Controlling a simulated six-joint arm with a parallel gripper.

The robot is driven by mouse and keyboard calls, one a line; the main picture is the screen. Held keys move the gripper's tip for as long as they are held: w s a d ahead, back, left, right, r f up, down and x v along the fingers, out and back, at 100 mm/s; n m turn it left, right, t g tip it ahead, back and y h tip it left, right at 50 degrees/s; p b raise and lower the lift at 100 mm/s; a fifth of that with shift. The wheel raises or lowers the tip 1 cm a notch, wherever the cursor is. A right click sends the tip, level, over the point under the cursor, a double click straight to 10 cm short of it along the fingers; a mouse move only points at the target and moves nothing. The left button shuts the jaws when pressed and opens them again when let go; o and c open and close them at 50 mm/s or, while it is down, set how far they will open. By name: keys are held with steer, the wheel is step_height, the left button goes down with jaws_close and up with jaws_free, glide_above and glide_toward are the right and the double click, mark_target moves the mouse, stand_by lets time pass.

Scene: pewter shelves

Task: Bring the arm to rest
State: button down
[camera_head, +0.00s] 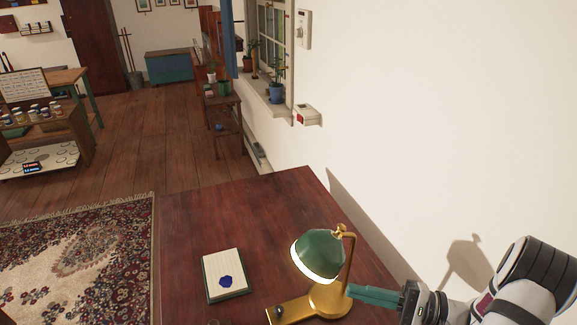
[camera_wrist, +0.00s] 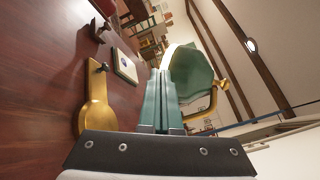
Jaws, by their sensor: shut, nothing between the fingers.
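My gripper (camera_head: 352,292) is at the lower right in the head view, beside the brass stem of a desk lamp. Its green fingers are together with nothing between them; they also show in the wrist view (camera_wrist: 160,80), pointing toward the lamp. The lamp has a green shade (camera_head: 318,252) and a brass base (camera_head: 325,298) on the dark red wooden desk (camera_head: 190,215). In the wrist view the lamp shade (camera_wrist: 188,72) is just beyond the fingertips. I cannot tell whether the fingers touch the lamp.
A notepad (camera_head: 212,268) with a blue blot lies on the desk left of the lamp. The white wall (camera_head: 450,120) rises close along the desk's right side. The desk's far left part is clear. A patterned rug (camera_head: 80,250) lies on the floor to the left.

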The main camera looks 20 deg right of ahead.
steer(key=a+r+n+g, duration=0.3)
steer(key=a+r+g, duration=0.2)
steer(key=a+g, duration=0.3)
steer(key=s+a+r+n+g+h, duration=0.1)
steer(key=s+a+n+g+h, duration=0.2)
steer(key=s+a+h, duration=0.9)
steer(key=s+n, duration=0.1)
steer(key=s, duration=0.2)
steer(key=shift+s+a+r+h, duration=0.25)
steer(key=shift+a+r+h, duration=0.05)
steer(key=shift+a+r, duration=0.1)
